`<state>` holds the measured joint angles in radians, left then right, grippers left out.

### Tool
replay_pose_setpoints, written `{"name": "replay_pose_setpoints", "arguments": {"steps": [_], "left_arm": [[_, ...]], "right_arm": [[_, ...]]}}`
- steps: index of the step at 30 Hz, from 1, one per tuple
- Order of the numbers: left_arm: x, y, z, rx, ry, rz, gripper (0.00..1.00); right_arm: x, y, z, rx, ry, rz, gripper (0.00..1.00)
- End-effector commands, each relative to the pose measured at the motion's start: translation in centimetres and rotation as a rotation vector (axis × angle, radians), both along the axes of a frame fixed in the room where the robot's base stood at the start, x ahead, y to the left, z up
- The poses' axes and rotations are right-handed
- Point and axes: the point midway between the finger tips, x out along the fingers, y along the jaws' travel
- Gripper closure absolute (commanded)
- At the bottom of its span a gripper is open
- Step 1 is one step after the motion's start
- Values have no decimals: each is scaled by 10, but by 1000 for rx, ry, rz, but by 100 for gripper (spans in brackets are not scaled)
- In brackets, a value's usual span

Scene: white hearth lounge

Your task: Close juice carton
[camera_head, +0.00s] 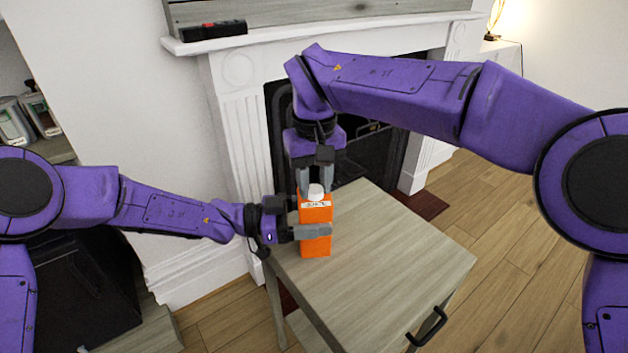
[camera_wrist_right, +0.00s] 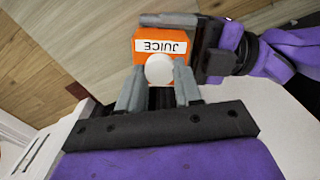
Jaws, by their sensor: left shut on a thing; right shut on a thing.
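An orange juice carton (camera_head: 316,243) stands upright near the far left corner of the small wooden table. Its white cap (camera_head: 315,192) sits on top of the carton. My left gripper (camera_head: 313,231) is shut around the carton's body from the left. My right gripper (camera_head: 316,186) points down from above and is shut on the cap. In the right wrist view the cap (camera_wrist_right: 160,69) lies between the fingertips of my right gripper (camera_wrist_right: 158,76), in front of the carton's JUICE label (camera_wrist_right: 161,46). How tightly the cap is screwed on cannot be told.
The table top (camera_head: 400,250) is clear to the right of the carton; a drawer with a black handle (camera_head: 427,326) is at its front. A white fireplace (camera_head: 235,130) stands close behind. A dark object with a red part (camera_head: 212,30) lies on the mantel.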

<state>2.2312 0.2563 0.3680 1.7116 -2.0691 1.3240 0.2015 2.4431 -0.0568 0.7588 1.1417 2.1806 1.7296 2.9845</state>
Motion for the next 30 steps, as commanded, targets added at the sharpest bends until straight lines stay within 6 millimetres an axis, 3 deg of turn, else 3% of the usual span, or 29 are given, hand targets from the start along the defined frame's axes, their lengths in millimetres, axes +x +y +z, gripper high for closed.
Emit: {"name": "replay_pose_setpoints", "arguments": {"steps": [10,11,13,22,30], "left_arm": [[1,0,1,-1,-1,1,100],[1,0,1,-1,-1,1,100],[1,0,1,-1,-1,1,100],[0,0,1,-1,0,2,100],[1,0,0,-1,0,2,100]], "right_arm": [[0,0,1,5,-2,-43,94],[0,0,1,5,-2,-42,63],[0,0,1,5,-2,-42,40],[1,0,3,5,-3,-41,40],[1,0,38,5,-4,-42,40]]}}
